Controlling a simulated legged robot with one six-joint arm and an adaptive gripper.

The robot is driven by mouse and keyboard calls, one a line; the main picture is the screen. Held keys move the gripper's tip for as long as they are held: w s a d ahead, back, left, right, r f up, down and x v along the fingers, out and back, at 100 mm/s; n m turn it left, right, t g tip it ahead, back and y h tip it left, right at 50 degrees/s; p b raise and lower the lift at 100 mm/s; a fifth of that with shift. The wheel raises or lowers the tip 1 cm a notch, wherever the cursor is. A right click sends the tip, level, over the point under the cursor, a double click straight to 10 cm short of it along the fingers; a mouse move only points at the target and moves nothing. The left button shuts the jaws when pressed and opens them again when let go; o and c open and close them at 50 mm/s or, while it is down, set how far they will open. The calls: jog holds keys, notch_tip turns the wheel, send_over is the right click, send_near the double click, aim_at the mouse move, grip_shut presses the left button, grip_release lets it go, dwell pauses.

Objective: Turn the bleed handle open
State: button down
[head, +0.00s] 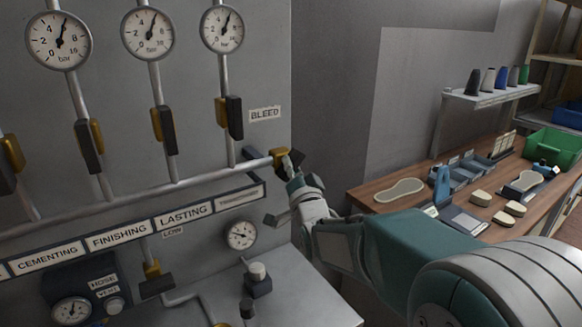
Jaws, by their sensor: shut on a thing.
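The bleed valve (279,157) has a brass body at the right end of the horizontal pipe, below and right of the BLEED label (265,114). A dark handle (294,160) shows beside the brass, partly hidden by my gripper. My gripper (290,172) reaches in from the right and is shut on the bleed handle. The fingertips are small in view, and their exact contact with the handle is hard to make out.
Three pressure gauges (148,33) and dark-handled valves (164,130) line the panel to the left. A small gauge (241,235) and a grey ledge (300,290) lie below my gripper. A wooden bench (365,199) with shoe parts and a green bin (553,146) stands at right.

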jog(key=n+y, duration=0.1)
jog(key=n, duration=0.1)
jog(key=n+y, duration=0.1)
jog(key=n, duration=0.1)
jog(key=n+y, duration=0.1)
jog(key=n, duration=0.1)
jog(key=shift+f, duration=0.3)
jog(key=shift+n+g+y, duration=0.4)
jog(key=shift+n+y, duration=0.35)
jog(key=shift+n, duration=0.7)
jog(key=shift+n+g+y, duration=0.4)
jog(key=shift+n+y, duration=0.35)
jog(key=shift+n, duration=0.7)
jog(key=c, duration=0.6)
grip_release()
jog(key=shift+o, duration=0.2)
jog(key=shift+r, duration=0.15)
